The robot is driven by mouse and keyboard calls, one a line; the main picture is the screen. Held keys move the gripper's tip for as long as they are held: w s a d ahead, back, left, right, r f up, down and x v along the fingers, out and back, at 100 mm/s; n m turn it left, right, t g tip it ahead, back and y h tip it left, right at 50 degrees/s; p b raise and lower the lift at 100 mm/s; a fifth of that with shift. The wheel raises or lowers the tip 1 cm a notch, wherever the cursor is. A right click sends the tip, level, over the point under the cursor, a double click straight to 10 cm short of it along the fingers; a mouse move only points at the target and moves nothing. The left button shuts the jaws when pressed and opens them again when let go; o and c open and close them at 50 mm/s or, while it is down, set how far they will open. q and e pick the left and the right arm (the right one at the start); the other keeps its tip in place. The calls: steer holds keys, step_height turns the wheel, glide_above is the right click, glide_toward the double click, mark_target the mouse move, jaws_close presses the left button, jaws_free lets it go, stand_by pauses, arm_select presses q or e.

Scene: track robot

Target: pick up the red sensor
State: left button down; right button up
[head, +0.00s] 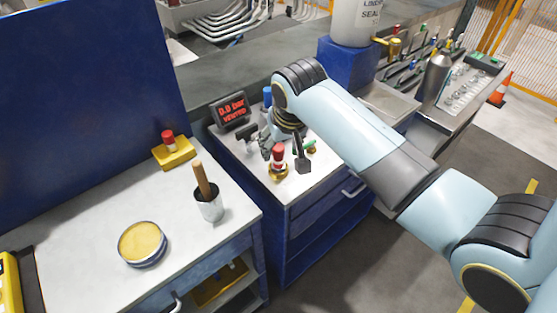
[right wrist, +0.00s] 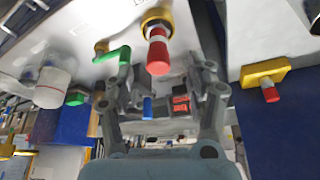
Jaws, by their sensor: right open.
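A red-capped sensor (head: 278,155) stands upright in a brass fitting on the blue cabinet's white top. It also shows in the right wrist view (right wrist: 158,52), upper middle, in line with the gap between my fingers. A second red-capped piece (head: 168,137) stands in a yellow block (head: 175,154) on the left bench; it also appears at the right of the wrist view (right wrist: 270,92). My right gripper (head: 284,151) is open and empty, its fingers near the sensor in the brass fitting. I cannot tell whether they touch it. My left gripper is not in view.
A display (head: 232,109) reads "0.0 bar VENTED" behind my right gripper. A green-handled valve (right wrist: 112,56) is near the sensor. A cup with a wooden-handled brush (head: 208,205) and a yellow-filled tin (head: 142,243) stand on the left bench.

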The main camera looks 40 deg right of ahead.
mark_target(279, 148)
steer(key=x, duration=0.3)
steer(key=w+p+x, duration=0.1)
steer(key=x, duration=0.1)
steer(key=shift+d+f, duration=0.1)
steer(key=shift+d, duration=0.2)
jaws_close()
